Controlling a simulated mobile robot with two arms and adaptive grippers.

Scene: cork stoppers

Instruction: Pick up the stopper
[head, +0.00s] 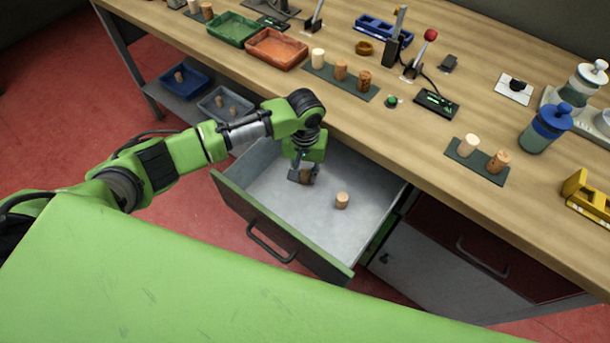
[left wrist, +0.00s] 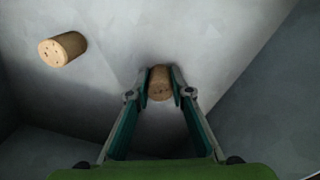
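A cork stopper (left wrist: 160,84) lies in the open drawer between the fingertips of my left gripper (left wrist: 161,90). The fingers appear to press on it from both sides. In the head view the left gripper (head: 304,175) points down into the drawer, and the stopper shows only partly between the dark fingers. I cannot tell whether the stopper is clear of the drawer floor. A second cork stopper (head: 342,200) is apart from the gripper, to its right; in the left wrist view this stopper (left wrist: 62,49) is at the upper left. My right gripper is not in view.
The grey drawer (head: 365,220) is pulled out below the wooden workbench (head: 440,165), its walls around the gripper. On the bench are green (head: 232,29) and orange (head: 275,49) trays and a dark mat (head: 345,88) with stoppers. Blue (head: 183,83) and grey bins sit on a lower shelf.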

